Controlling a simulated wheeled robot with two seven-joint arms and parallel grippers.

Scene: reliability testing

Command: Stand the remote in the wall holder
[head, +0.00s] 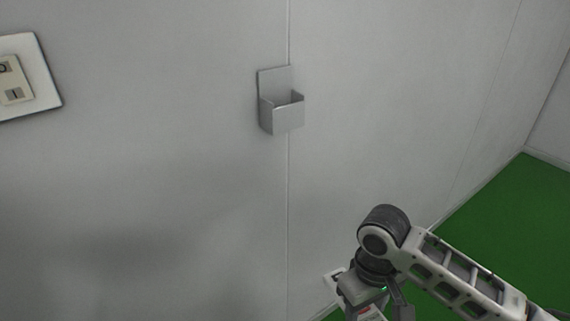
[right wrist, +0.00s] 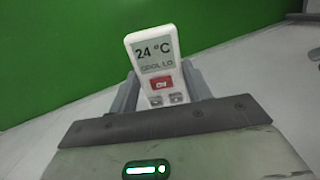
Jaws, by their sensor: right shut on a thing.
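The remote (right wrist: 153,60) is white, with a grey screen reading 24 °C, a red button and grey buttons. In the right wrist view it stands up between the two grey fingers of my right gripper (right wrist: 160,90), which is shut on it. Its lower part is hidden by the gripper body. In the head view my right gripper (head: 375,300) is at the bottom, partly cut off by the frame edge. The wall holder (head: 287,118) is a grey open-topped pocket with a taller back plate, and looks empty. It is up and left of the gripper, well apart from it. My left gripper is out of view.
A white-framed panel (head: 40,75) with a switch-like plate is on the wall at the left. A vertical seam runs down the pale wall by the holder. Green floor (head: 520,220) shows at the right. The space between gripper and holder looks clear.

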